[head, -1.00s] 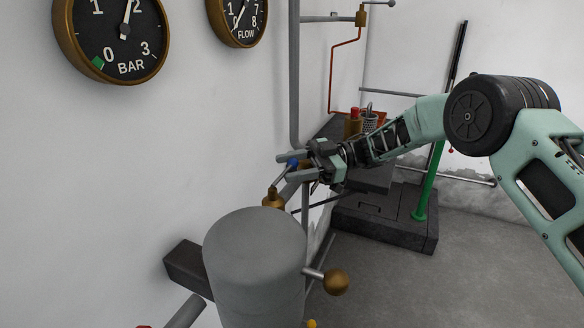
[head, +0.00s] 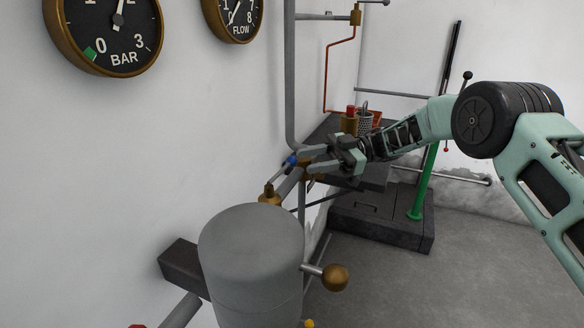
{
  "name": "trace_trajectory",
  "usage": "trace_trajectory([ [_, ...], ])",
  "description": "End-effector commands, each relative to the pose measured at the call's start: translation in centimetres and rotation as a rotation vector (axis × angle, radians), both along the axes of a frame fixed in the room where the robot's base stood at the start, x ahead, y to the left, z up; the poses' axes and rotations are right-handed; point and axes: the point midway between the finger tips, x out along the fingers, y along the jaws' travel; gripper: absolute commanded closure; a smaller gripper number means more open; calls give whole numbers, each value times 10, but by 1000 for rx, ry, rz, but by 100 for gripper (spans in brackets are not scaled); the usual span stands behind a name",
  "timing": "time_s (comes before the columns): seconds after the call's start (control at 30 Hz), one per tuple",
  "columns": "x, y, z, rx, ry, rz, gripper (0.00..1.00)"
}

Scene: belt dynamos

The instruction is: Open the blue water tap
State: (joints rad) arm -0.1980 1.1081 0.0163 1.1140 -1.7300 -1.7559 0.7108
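The blue water tap shows as a small blue handle tip (head: 291,160) on a thin grey lever in the head view. The lever slants down and left to a brass valve body (head: 270,196) on the grey pipework beside the wall. My gripper (head: 306,161) is just right of the blue tip, its two grey fingers pointing left toward it. The fingers are apart with nothing visibly held between them. A small gap seems to lie between the fingertips and the blue tip, but contact is hard to judge.
A grey cylinder (head: 251,250) with a brass ball knob (head: 335,277) stands in front of the tap. A vertical grey pipe (head: 290,80) runs behind it. A dark bench (head: 375,215) with a green post (head: 424,180) stands behind. Open floor lies at right.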

Motion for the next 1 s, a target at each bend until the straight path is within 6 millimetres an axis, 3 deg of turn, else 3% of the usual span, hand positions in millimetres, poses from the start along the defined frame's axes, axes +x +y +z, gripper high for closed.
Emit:
trace_trajectory([
  [0.2,23,-49,-4,-2,1,-3,57],
  [0.43,40,-85,-3,-2,2,-4,57],
  [0.63,45,-97,-3,-3,4,-1,57],
  [1.0,46,-95,2,2,0,-13,57],
])
